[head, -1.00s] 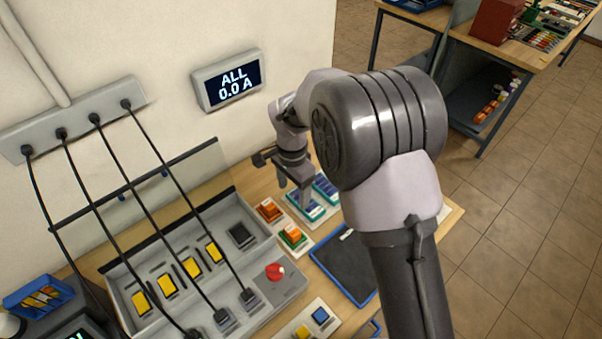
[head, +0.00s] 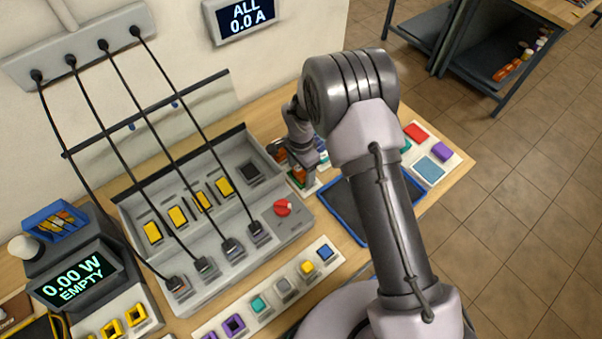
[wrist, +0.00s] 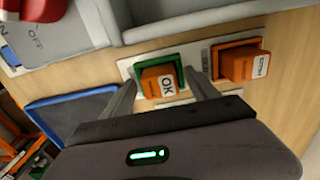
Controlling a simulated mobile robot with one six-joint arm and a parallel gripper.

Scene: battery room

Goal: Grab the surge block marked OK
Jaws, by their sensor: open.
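The surge block marked OK (wrist: 160,81) is orange with a white label and sits in a green-framed seat (wrist: 176,64) in the wrist view. A second orange block (wrist: 240,63) with a white label, its text hard to read, sits in an orange-framed seat to the right. My gripper (wrist: 161,79) is open, with one finger on each side of the OK block; I cannot tell whether either finger touches it. In the head view my gripper (head: 303,177) is down at the orange blocks and, with the arm, hides most of them.
A blue-rimmed dark tray (wrist: 75,112) lies beside the blocks. A grey console (head: 215,260) with yellow switches, a red knob (head: 283,208) and hanging black cables stands to the left.

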